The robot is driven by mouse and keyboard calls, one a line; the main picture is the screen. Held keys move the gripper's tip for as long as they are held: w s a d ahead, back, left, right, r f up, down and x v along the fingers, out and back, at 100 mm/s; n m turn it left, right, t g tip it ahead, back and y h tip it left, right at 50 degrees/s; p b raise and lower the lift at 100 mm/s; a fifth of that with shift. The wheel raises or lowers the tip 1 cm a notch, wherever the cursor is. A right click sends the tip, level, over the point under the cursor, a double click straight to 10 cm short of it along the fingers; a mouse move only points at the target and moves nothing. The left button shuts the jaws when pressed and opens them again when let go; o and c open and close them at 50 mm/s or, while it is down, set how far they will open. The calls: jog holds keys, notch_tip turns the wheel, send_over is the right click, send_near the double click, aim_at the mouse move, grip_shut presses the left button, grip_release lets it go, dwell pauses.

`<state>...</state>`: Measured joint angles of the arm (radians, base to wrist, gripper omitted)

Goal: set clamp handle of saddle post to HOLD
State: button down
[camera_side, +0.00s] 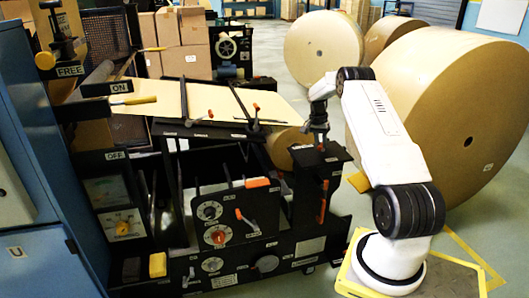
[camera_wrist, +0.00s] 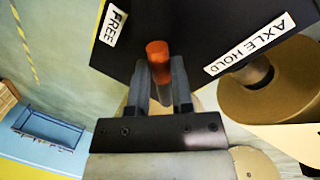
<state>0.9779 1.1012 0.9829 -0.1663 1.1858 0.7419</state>
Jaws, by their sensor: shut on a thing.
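The clamp handle (camera_wrist: 157,50), with an orange-red grip, stands between the fingers of my gripper (camera_wrist: 164,88) in the wrist view. My gripper is shut on it. The black plate of the saddle post (camera_wrist: 190,25) carries a white FREE label (camera_wrist: 112,24) on the left and an AXLE HOLD label (camera_wrist: 250,44) on the right. The handle shows between the two labels. In the side view my gripper (camera_side: 319,142) is at the top of the black saddle post (camera_side: 305,185); the handle's position is too small to tell there.
A red lever (camera_side: 323,201) is on the post's front. A kraft roll (camera_wrist: 270,88) on an axle lies close by on the right in the wrist view. A big kraft roll (camera_side: 450,100) stands behind my arm. Orange levers (camera_side: 245,217) and dials are on the front panel.

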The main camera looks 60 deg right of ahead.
jog(key=m, duration=0.3)
jog(key=shift+w+d+m+y, duration=0.15)
jog(key=shift+w+m+y, duration=0.15)
jog(key=shift+w+m, duration=0.1)
jog(key=m, duration=0.4)
jog(key=shift+w+d+t+y, duration=0.2)
jog(key=shift+d+t+y, duration=0.1)
jog(key=shift+y, duration=0.1)
jog(key=shift+m, duration=0.3)
jog(key=c, duration=0.5)
grip_release()
notch_tip(320, 180, up, 8)
jog(key=w+d, duration=0.1)
jog(key=shift+f, duration=0.15)
jog(key=shift+w, duration=0.15)
